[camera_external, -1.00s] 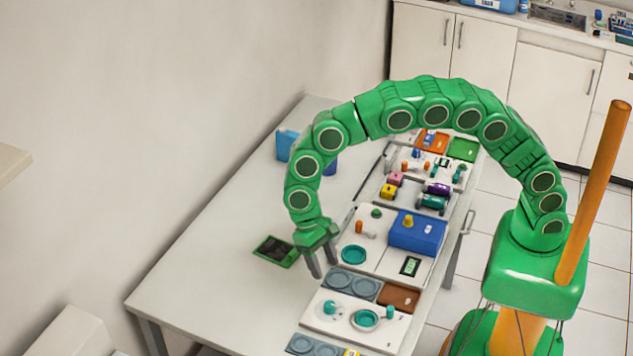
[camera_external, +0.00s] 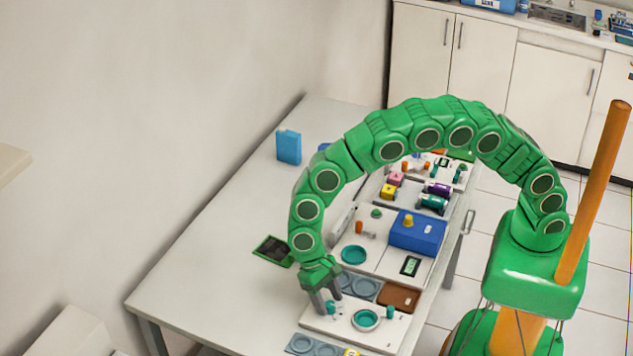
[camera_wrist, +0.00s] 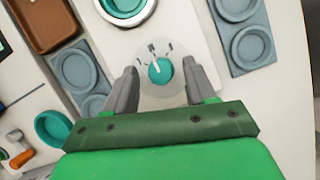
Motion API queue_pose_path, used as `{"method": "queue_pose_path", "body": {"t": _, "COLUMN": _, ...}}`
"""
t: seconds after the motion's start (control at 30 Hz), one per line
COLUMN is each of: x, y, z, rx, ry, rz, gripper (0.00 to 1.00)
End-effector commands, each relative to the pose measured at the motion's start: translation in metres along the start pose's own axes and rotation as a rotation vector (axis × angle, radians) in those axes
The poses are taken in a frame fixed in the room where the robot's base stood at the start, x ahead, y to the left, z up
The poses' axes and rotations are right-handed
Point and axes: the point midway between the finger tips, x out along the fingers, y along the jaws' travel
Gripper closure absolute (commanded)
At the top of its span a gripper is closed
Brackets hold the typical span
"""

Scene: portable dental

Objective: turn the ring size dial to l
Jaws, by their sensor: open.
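The ring size dial is a small teal knob (camera_wrist: 160,70) on a pale round plate with dark marks around its far side. The marks are too small to read surely. A light pointer line on the knob points up and slightly left in the wrist view. In the outside view the knob (camera_external: 331,309) is partly hidden by my fingers, on the white panel (camera_external: 345,331) near the table's front end. My gripper (camera_wrist: 160,68) is open, with one finger on each side of the knob. Gaps show between the fingers and the knob. My gripper (camera_external: 328,302) points down in the outside view.
A larger teal ring (camera_external: 366,320) and a small teal post (camera_external: 390,312) share the panel. Grey trays with round wells (camera_external: 360,286) lie beside it, with a brown tray (camera_external: 398,297).

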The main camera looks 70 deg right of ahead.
Motion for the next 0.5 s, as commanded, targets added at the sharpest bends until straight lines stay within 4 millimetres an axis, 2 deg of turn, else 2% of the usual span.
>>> {"method": "queue_pose_path", "body": {"t": 0.1, "x": 0.0061, "y": 0.0002, "z": 0.0001, "rx": 0.0, "ry": -0.001, "rz": 0.001, "gripper": 0.45}}
{"method": "queue_pose_path", "body": {"t": 0.33, "x": 0.0064, "y": 0.0, "z": -0.0001, "rx": 0.0, "ry": 0.0, "rz": 0.0, "gripper": 0.45}}
{"method": "queue_pose_path", "body": {"t": 0.5, "x": 0.0065, "y": 0.0001, "z": -0.0001, "rx": 0.0, "ry": 0.0, "rz": 0.0, "gripper": 0.71}}
